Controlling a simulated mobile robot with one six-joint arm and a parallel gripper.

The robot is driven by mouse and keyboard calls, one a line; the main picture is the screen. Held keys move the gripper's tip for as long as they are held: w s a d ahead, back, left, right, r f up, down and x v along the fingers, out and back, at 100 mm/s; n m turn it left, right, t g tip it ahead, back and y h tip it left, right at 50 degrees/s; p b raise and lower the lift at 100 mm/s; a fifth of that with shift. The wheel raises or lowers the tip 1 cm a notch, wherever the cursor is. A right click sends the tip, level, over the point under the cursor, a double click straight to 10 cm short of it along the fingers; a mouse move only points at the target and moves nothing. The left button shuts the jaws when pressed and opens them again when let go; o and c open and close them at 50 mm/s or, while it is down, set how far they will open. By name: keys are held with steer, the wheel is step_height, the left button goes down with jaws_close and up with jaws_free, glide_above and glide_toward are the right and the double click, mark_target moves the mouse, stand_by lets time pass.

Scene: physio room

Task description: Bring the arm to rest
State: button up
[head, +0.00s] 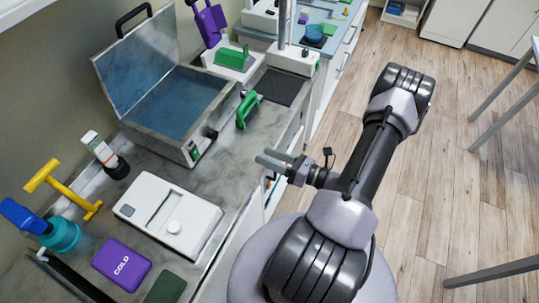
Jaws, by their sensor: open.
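My gripper (271,162) shows in the head view at the picture's middle, at the end of my bent dark-grey and silver arm. Its two grey fingers point left toward the counter's front edge. They are apart, with nothing between them. A grey counter (193,186) runs along the wall to the left. The gripper is near the counter's front edge, and I cannot tell its exact height over it.
On the counter stand an open metal water bath (165,150), a green-handled item (245,110), a white device (168,216), a purple COLD pack (121,264), a yellow T-shaped tool (62,188) and a teal bottle (62,236). The wooden floor (455,130) on the right is mostly clear.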

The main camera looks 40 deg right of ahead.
stand_by(0.4)
steer(key=a+r+n+g+y+b, duration=0.1)
steer(key=a+r+n+g+y, duration=0.1)
steer(key=a+r+n+g, duration=0.65)
steer(key=a+r+n+g+y+b, duration=0.15)
steer(key=a+r+n+g, duration=0.4)
steer(key=a+n, duration=0.55)
steer(key=s+a+r+n+t+h+b, duration=0.1)
steer(key=s+a+r+n+h, duration=0.1)
steer(key=n, duration=0.5)
steer(key=s+a+r+n+t+h, duration=0.1)
steer(key=s+a+r+n+h, duration=0.1)
steer(key=s+r+n+h, duration=0.2)
step_height(320, 180, up, 4)
steer(key=n+h, duration=0.1)
steer(key=n, duration=0.2)
steer(key=shift+s+a+f+t+h+b, duration=0.15)
steer(key=shift+s+t+h+b, duration=0.2)
steer(key=shift+t, duration=0.05)
